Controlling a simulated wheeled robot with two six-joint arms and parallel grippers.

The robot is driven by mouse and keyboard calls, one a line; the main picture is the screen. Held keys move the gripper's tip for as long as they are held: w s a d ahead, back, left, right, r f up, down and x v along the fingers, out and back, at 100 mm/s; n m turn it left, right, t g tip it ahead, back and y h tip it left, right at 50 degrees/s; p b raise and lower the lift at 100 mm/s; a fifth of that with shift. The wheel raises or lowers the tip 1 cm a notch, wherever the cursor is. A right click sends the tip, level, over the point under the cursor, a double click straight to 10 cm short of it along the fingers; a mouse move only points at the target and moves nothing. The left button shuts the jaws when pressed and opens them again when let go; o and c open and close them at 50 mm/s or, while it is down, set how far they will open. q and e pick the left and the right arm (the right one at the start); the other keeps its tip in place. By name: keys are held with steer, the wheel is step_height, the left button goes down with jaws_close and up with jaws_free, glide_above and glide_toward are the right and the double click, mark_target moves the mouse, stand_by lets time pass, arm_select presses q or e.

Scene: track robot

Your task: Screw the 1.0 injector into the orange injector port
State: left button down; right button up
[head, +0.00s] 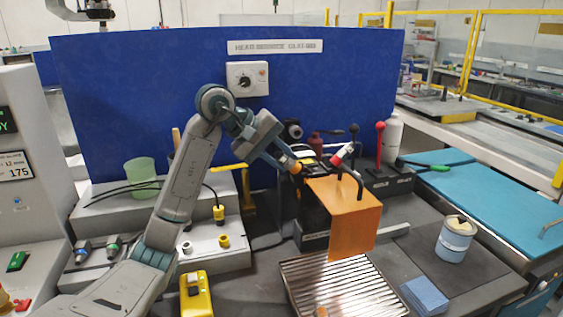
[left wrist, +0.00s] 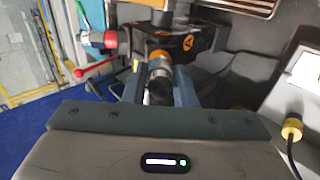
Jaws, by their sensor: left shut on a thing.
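My left gripper (head: 291,164) reaches in from the left to a dark block on the machine in the head view. In the left wrist view its fingers (left wrist: 159,90) are shut around a dark cylindrical injector (left wrist: 160,91) with an orange-brass ring (left wrist: 160,66). The injector points at the black port block (left wrist: 158,42), which carries an orange round mark (left wrist: 188,43). Its front end meets or nearly meets the block; I cannot tell whether the threads are engaged. No size label on it is readable. My right gripper is not in view.
A red-and-white fitting (head: 343,154) sits beside the port, above an orange panel (head: 345,215). Two other injectors lie on the left bench, one with a blue band (head: 83,250) and one green (head: 112,246). A red-knobbed lever (head: 380,128) stands to the right.

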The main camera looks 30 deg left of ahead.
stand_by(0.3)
arm_select(q)
steer(key=shift+f+m+b, duration=0.1)
steer(key=shift+m+b, duration=0.35)
steer(key=shift+m, duration=0.75)
steer(key=m+b, duration=0.1)
steer(key=m, duration=0.3)
steer(key=m+b, duration=0.1)
steer(key=m, duration=0.2)
steer(key=shift+m, duration=1.3)
